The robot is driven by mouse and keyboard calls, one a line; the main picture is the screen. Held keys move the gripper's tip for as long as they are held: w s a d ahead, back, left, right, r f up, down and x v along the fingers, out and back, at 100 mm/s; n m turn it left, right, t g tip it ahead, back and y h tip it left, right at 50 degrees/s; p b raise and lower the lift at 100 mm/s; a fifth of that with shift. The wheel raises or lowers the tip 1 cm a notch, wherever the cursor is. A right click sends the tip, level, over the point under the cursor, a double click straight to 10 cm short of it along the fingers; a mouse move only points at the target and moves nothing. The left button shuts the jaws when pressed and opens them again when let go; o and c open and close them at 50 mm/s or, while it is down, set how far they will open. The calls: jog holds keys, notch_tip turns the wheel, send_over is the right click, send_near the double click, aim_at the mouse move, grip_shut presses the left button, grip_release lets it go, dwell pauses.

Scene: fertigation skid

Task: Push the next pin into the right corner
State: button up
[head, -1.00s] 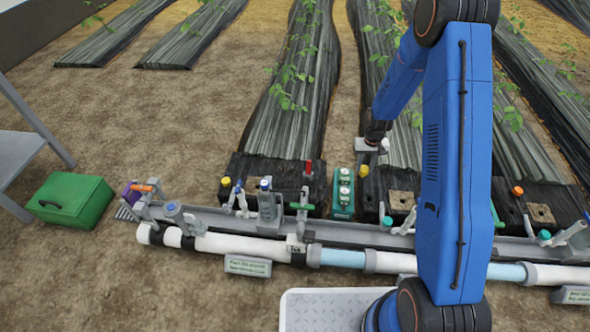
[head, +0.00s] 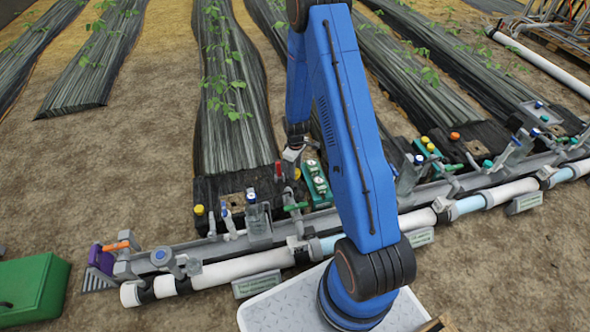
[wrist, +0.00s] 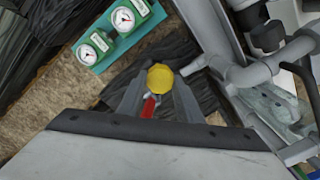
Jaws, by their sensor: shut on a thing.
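My gripper (head: 294,160) hangs over the end of the black film bed, left of the green gauge box (head: 317,184). In the wrist view its two grey fingers (wrist: 158,92) are shut on a yellow-capped pin (wrist: 160,77), whose cap also shows in the head view (head: 298,174). The pin's lower part is hidden. A red upright piece (head: 279,170) stands just left of it and shows between the fingers in the wrist view (wrist: 150,107). Another yellow-capped pin (head: 199,210) sits at the film end's left corner (head: 205,188). I cannot tell whether the held pin touches the film.
The pipe (head: 235,269) and grey rail with valves run along the front. The gauge box lies close beside my gripper. A green case (head: 35,288) and a purple-and-orange part (head: 103,257) stand at the left. Bare soil lies between the beds.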

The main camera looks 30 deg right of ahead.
aim_at(297, 171)
jog(key=shift+s+d+f, duration=0.1)
jog(key=shift+d+f, duration=0.05)
jog(key=shift+f, duration=5)
jog(key=shift+f, duration=0.6)
jog(key=o, duration=1.1)
jog(key=shift+r, duration=0.1)
jog(key=shift+r, duration=3.95)
